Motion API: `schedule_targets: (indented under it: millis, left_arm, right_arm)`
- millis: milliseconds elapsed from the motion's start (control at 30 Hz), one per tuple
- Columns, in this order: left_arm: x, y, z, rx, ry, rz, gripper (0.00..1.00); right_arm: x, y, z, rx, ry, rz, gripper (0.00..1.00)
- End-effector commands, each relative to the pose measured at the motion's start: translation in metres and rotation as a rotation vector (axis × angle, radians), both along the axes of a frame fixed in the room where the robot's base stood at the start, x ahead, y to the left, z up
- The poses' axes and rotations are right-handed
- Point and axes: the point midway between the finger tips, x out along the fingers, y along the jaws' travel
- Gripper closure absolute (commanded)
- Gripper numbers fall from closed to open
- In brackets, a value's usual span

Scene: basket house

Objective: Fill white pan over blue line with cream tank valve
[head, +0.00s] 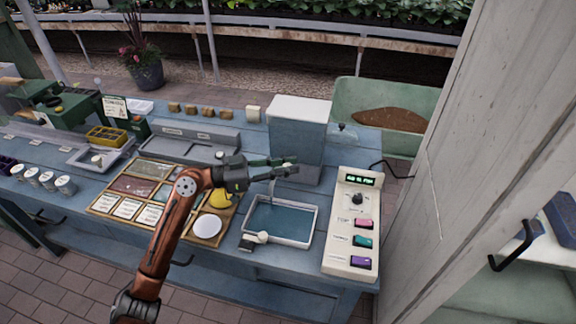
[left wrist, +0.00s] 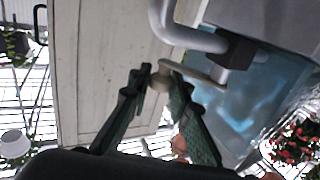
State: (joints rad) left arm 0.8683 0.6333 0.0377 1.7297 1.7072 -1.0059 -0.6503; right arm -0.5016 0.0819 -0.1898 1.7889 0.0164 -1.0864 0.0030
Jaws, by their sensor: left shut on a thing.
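The tank (head: 298,132) is a blue-grey box with a white lid on the workbench. The pan (head: 315,222) stands below its front, with a pale rim and a blue inside; I cannot make out a separate blue line. My left gripper (head: 285,168) is over the pan's back edge, in front of the tank. In the left wrist view its fingers (left wrist: 160,88) are shut on the round knob of the cream valve lever (left wrist: 195,74), beside a grey pipe (left wrist: 180,30). A thin pale streak hangs below the gripper; I cannot tell whether it is water. My right gripper is out of view.
A cream control box (head: 352,225) with a dial and coloured buttons stands right of the pan. A sectioned wooden tray (head: 120,188) lies to the left. A pale wooden post (head: 470,150) blocks the right side. A green bin (head: 380,95) stands behind.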

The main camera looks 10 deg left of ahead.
Motion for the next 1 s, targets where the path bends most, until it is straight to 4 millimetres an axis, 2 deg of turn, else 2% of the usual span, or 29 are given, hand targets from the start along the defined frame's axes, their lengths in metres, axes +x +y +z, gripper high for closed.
schedule_targets:
  millis: [100, 133, 333, 700, 867, 1000]
  left_arm:
    - [0.000, 0.000, 0.000, 0.000, 0.000, 0.001, 1.00]
    - [0.000, 0.000, 0.000, 0.000, 0.000, 0.001, 0.80]
    - [0.000, 0.000, 0.000, 0.000, 0.000, 0.001, 0.66]
    - [-0.002, 0.005, 0.000, 0.000, 0.000, 0.002, 0.66]
    - [-0.012, 0.028, -0.001, 0.001, 0.000, 0.003, 0.66]
    - [-0.025, 0.055, -0.001, 0.001, 0.000, 0.004, 0.66]
  right_arm:
    - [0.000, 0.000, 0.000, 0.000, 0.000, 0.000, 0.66]
    - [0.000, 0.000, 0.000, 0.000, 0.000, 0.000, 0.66]
    - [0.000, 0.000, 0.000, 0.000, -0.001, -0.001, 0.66]
    - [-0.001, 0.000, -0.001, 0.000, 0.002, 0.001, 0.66]
    - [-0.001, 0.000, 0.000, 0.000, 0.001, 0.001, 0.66]
    - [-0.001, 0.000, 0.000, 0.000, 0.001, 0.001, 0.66]
